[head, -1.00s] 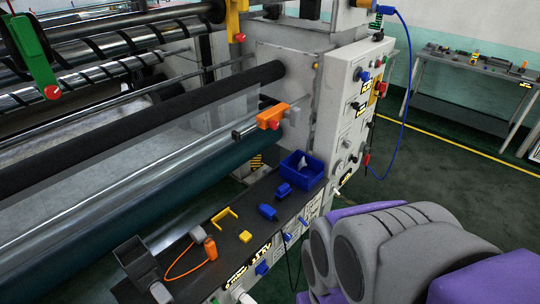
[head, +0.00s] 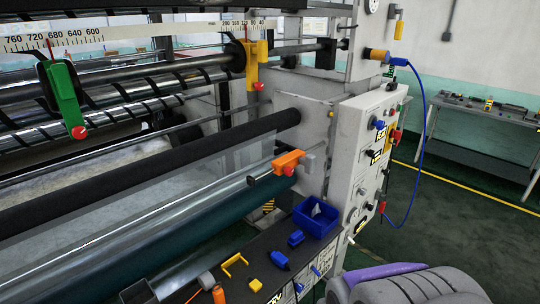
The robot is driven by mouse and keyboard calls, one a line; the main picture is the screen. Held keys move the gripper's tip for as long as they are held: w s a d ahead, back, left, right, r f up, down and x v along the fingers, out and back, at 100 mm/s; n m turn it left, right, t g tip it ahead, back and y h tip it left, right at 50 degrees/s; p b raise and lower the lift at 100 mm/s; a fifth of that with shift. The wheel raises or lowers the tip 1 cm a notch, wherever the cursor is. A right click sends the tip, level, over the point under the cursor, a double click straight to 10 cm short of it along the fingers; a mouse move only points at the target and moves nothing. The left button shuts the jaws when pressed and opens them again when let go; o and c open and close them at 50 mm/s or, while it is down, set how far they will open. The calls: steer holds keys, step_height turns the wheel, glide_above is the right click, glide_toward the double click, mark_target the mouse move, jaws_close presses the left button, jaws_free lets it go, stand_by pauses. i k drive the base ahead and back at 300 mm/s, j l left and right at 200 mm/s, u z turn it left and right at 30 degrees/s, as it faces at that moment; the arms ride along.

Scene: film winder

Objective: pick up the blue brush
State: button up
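Two small blue objects lie on the dark shelf (head: 236,292) at the front of the machine. One is a blocky blue piece (head: 296,238) close to the blue bin (head: 316,217). The other is a longer blue piece with a narrow end (head: 279,259), a little nearer to me. Either may be the blue brush; they are too small to tell. Nothing is touching them. My gripper is not in view; only purple and grey parts of my arm show at the lower right.
A yellow bracket (head: 234,263), a yellow block (head: 255,285) and an orange tool (head: 218,294) share the shelf. Rollers and an orange clamp (head: 288,162) stand above it. A control panel (head: 361,155) with knobs and a hanging blue cable (head: 419,150) is to the right.

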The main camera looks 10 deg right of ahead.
mark_target(297, 238)
steer(key=i+z, duration=0.25)
steer(key=i+j+z, duration=0.1)
steer(key=i+z, duration=0.2)
steer(key=i+j+u, duration=0.15)
steer(key=j, duration=0.15)
steer(key=j+u, duration=0.1)
steer(key=j, duration=0.2)
steer(key=i, duration=0.05)
